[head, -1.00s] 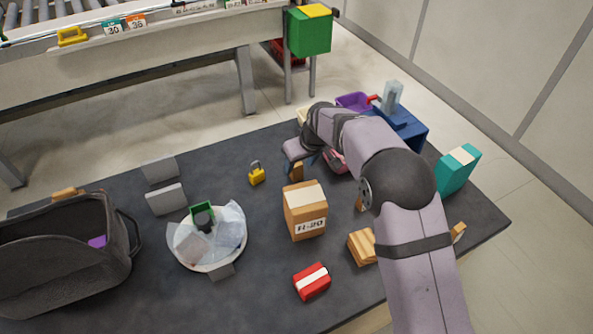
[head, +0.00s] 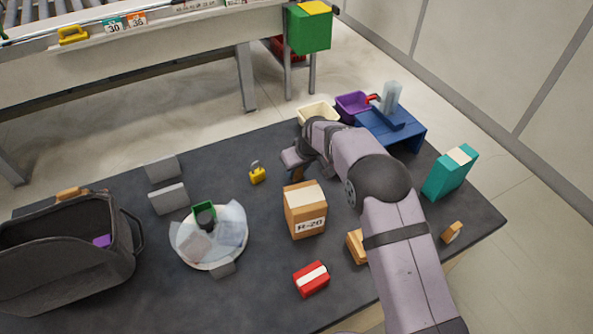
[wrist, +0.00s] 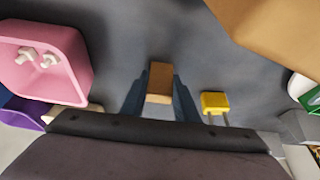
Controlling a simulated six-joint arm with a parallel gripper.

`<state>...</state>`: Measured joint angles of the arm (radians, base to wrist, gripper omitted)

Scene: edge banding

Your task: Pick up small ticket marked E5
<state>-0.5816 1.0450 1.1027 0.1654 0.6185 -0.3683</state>
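No marking E5 can be read in either view. My gripper (wrist: 160,88) points down at the table, with its two dark blue fingers on either side of a small brown block (wrist: 160,78). The fingers look close to the block's sides, but I cannot tell whether they touch it. In the head view the block (head: 297,174) shows just below my gripper, behind the R-20 box (head: 305,211). Its marking, if any, is hidden.
A yellow padlock (wrist: 214,103) lies right of the fingers, and a pink tray (wrist: 70,75) with white pieces stands left. A red box (head: 311,279), a white plate (head: 212,262) and a dark bag (head: 70,265) are on the table (head: 255,300). A teal box (head: 448,176) stands right.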

